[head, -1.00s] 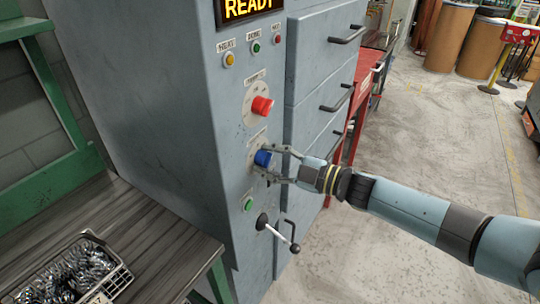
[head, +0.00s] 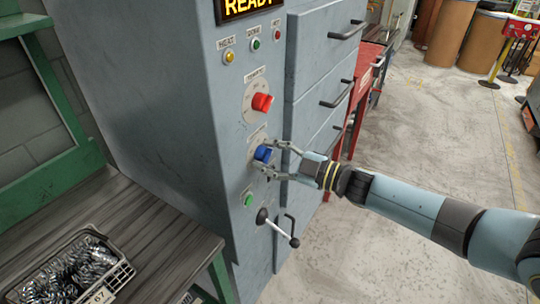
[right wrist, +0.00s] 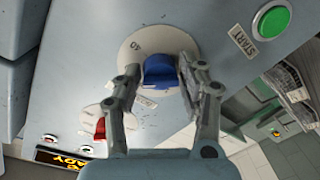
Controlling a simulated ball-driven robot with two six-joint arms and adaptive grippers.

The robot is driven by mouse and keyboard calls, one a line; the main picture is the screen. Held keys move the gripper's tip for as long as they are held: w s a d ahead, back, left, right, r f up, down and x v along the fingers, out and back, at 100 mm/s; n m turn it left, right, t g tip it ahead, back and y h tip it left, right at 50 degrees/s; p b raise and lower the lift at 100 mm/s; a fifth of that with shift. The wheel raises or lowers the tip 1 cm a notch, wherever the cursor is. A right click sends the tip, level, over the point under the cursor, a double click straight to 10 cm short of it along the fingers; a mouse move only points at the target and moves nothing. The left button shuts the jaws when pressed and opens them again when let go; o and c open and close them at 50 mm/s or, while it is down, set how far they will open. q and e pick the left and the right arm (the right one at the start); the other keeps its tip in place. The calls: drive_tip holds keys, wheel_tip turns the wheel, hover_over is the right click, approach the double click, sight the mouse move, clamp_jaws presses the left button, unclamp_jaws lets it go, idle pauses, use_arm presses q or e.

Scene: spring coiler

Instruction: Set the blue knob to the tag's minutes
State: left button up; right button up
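The blue knob (head: 263,153) is on the front of the grey-blue machine, below a red knob. In the right wrist view the blue knob (right wrist: 160,72) sits on a pale round dial (right wrist: 135,45) whose printing is mostly too small or covered to read. My right gripper (head: 266,156) reaches it from the right, with one finger on each side. In the right wrist view its fingers (right wrist: 159,66) are spread, the left one apart from the knob, the right one close to it; contact is unclear. The tag (head: 100,297) on the basket seems to read 67. My left gripper is not in view.
The red knob (head: 262,102) is just above, the green start button (head: 248,200) and a lever (head: 279,228) just below. Drawer handles (head: 338,94) stick out to the right. The wire basket (head: 122,272) of metal springs stands on the bench. The display (head: 248,6) reads READY.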

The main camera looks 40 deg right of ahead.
drive_tip(key=shift+o, duration=1.2)
drive_tip(key=shift+s, duration=0.1)
drive_tip(key=v, duration=1.1)
drive_tip(key=shift+s+d, duration=0.15)
drive_tip(key=shift+s, duration=0.2)
